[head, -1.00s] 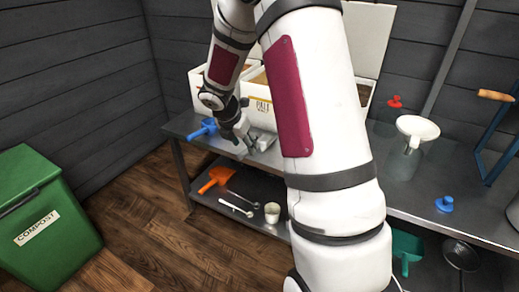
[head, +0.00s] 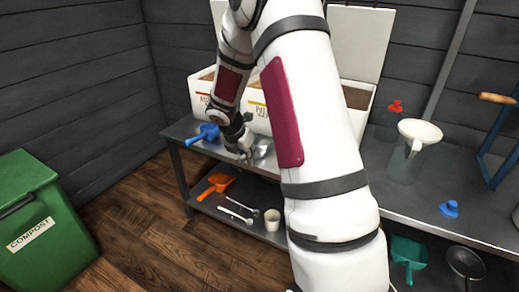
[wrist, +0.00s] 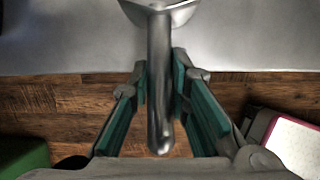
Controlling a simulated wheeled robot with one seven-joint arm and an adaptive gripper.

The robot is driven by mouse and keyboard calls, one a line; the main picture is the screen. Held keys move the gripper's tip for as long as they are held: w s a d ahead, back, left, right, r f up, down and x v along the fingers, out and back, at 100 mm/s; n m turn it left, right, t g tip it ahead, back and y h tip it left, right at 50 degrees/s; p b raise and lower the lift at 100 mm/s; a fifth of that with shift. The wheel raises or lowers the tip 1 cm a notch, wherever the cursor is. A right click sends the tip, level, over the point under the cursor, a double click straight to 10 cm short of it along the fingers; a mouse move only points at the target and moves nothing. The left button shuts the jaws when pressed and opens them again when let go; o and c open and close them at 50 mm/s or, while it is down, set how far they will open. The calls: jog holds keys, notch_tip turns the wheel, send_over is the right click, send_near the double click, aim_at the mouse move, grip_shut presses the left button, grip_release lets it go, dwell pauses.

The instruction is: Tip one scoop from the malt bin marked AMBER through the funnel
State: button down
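My gripper (head: 240,148) is at the front edge of the bench, low before the bins. In the wrist view its teal pads (wrist: 160,85) close in on both sides of the handle of a metal scoop (wrist: 159,60). The scoop's pan (head: 263,149) is at the bench top, partly cut off in the wrist view. The left white bin (head: 198,98) bears a label starting with A, its rest hidden by my arm. The bin right of it (head: 255,117) has a partly hidden label. The white funnel (head: 420,131) sits on a clear jar (head: 403,165) at the right.
A blue scoop (head: 206,132) lies left of my gripper. An orange scoop (head: 216,184), spoons and a cup (head: 272,219) are on the lower shelf. Blue (head: 449,209) and red (head: 395,107) knobbed pieces stand near the funnel. A green compost bin (head: 40,220) is left.

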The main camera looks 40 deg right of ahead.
jog(key=shift+r+p, duration=3.05)
jog(key=shift+p, duration=0.05)
jog(key=shift+a, duration=0.15)
